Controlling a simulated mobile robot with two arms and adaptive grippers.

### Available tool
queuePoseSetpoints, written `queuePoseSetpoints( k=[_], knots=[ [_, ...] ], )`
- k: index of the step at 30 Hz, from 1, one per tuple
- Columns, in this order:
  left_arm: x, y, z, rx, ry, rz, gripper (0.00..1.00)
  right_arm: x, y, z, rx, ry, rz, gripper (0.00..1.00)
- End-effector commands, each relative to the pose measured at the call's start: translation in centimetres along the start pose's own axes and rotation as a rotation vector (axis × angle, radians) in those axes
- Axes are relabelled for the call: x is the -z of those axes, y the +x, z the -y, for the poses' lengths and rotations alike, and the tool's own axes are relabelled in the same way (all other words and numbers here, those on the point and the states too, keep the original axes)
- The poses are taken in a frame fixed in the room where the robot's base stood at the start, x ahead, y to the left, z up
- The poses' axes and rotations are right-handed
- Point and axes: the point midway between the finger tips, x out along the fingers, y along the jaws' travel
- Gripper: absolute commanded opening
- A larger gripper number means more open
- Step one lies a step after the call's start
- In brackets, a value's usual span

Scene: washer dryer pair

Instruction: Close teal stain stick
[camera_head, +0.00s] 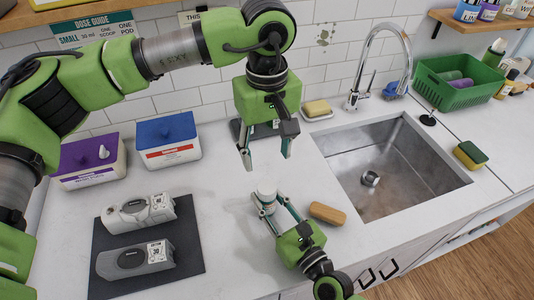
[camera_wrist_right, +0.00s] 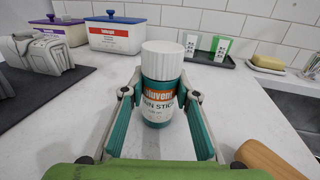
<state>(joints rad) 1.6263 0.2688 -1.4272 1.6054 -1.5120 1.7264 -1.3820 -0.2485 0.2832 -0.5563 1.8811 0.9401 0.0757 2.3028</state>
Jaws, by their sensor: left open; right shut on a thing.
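The teal stain stick (camera_wrist_right: 162,105) stands upright on the counter, with an orange and white label and a white ribbed cap (camera_wrist_right: 163,60) on top. I cannot tell how tightly the cap sits. In the head view the stick's white top (camera_head: 266,190) shows between the fingers. My right gripper (camera_head: 268,207) is shut on the stick's body from the front, one finger on each side. My left gripper (camera_head: 266,157) is open and empty, pointing down above and behind the stick, apart from its cap.
A wooden-looking brown block (camera_head: 327,213) lies just right of my right gripper. The sink (camera_head: 400,170) is further right. Purple-lidded (camera_head: 90,165) and blue-lidded (camera_head: 167,140) boxes stand at the back left. A dark mat (camera_head: 150,270) holds two grey devices. A dark tray (camera_wrist_right: 210,59) is behind the stick.

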Motion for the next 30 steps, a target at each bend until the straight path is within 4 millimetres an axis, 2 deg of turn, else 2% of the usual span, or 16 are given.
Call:
queuePoseSetpoints(
  k=[2,3,4,17,20,30],
  knots=[
    [0.0,0.0,0.0,0.0,0.0,0.0,0.5,0.0,0.0,0.0,0.0,0.0,0.0,0.0],
    [0.0,0.0,0.0,0.0,0.0,0.0,0.5,0.0,0.0,0.0,0.0,0.0,0.0,0.39],
    [0.0,0.0,0.0,0.0,0.0,0.0,0.5,0.0,0.0,0.0,0.0,0.0,0.0,0.46],
    [0.0,0.0,0.0,0.0,0.0,0.0,0.5,0.1,-0.5,0.0,-0.001,-0.001,-0.002,0.48],
    [0.0,0.0,0.0,0.0,0.0,0.0,0.5,0.1,-1.7,0.0,-0.001,-0.001,-0.003,0.48],
    [0.0,0.0,0.0,0.0,0.0,0.0,0.5,0.2,-8.3,0.0,-0.003,-0.003,-0.005,0.48]
  ],
)
